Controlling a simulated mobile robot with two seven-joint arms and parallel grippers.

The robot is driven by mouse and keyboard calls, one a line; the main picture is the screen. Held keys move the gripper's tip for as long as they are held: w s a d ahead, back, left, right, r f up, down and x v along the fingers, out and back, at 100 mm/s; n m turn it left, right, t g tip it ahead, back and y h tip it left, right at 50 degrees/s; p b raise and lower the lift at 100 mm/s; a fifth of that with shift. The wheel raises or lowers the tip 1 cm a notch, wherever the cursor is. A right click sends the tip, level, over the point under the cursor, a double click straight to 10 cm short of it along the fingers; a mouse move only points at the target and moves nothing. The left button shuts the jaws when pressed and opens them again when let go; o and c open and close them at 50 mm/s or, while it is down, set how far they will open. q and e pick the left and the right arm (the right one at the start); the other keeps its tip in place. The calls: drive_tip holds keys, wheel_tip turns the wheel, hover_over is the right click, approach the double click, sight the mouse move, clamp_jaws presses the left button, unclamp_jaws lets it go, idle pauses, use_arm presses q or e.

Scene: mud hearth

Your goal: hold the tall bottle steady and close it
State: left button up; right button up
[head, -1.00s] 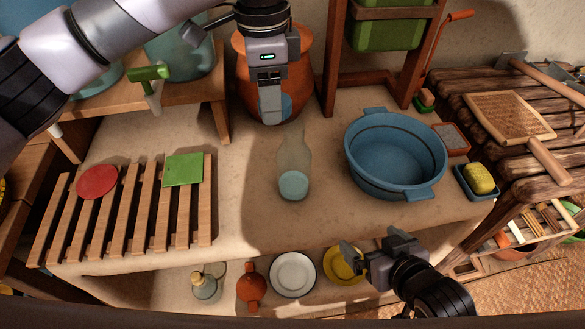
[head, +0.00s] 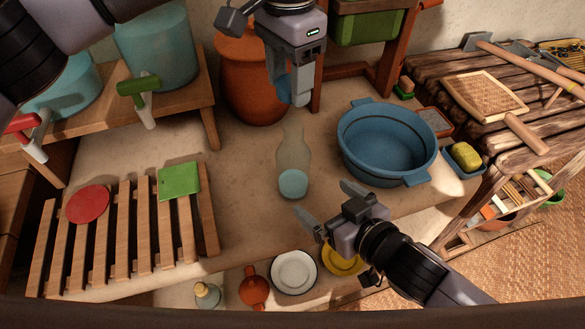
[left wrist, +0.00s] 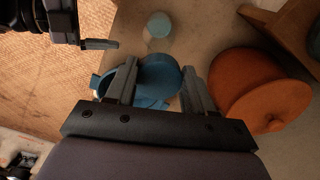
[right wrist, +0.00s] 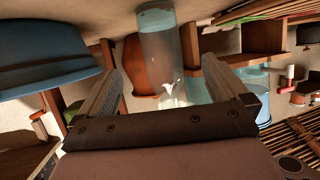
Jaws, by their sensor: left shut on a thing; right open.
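The tall bottle (head: 293,155) is clear glass with pale blue in its base. It stands upright on the worktop and shows between the fingers in the right wrist view (right wrist: 157,45). My left gripper (head: 297,98) is above and behind the bottle, shut on a blue round cap (head: 283,88). The cap shows between its fingers in the left wrist view (left wrist: 160,76), apart from the bottle (left wrist: 158,27). My right gripper (head: 326,203) is open and empty, low to the right and front of the bottle, with its fingers pointing at it.
A blue basin (head: 428,172) stands close right of the bottle. An orange pot (head: 250,90) is behind it. A slatted rack (head: 128,240) with red and green pieces lies left. Plates and small bottles sit below the front edge. Worktop left of the bottle is clear.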

sight(295, 176)
drive_tip(key=shift+w, duration=0.1)
idle(0.3)
drive_tip(key=x, duration=1.1)
drive_tip(key=shift+w+a+f, duration=0.1)
drive_tip(key=shift+w+a, duration=0.15)
drive_tip(key=shift+w, duration=0.05)
drive_tip(key=c, duration=1.5)
use_arm(q)
drive_tip(key=shift+f, duration=2.5)
use_arm(e)
drive_tip(key=shift+o, duration=0.2)
use_arm(q)
drive_tip(key=shift+f, duration=0.85)
drive_tip(key=shift+f, duration=0.55)
